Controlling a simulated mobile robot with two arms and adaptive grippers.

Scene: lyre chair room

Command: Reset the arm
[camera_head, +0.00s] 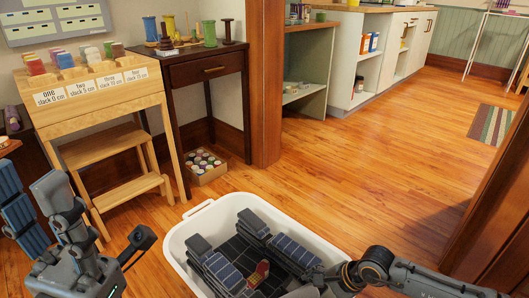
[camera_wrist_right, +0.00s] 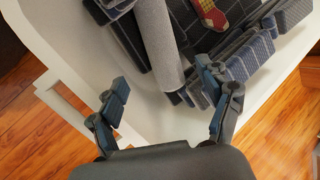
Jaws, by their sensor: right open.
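My left gripper (camera_head: 88,205) is at the lower left in the head view. Its fingers are spread apart, with nothing seen between them. My right gripper (camera_wrist_right: 163,82) is open and empty in the right wrist view, over the near part of a white tub (camera_wrist_right: 60,52). In the head view the right hand (camera_head: 345,277) is at the tub's (camera_head: 190,215) lower right edge. The tub holds dark blue patterned pieces, a grey rolled or cylindrical piece (camera_wrist_right: 158,40) and a red and yellow patterned piece (camera_head: 259,274).
A small box of cans (camera_head: 206,170) sits on the floor. White shelves (camera_head: 375,60) line the back. Open wooden floor (camera_head: 370,160) lies beyond the tub.

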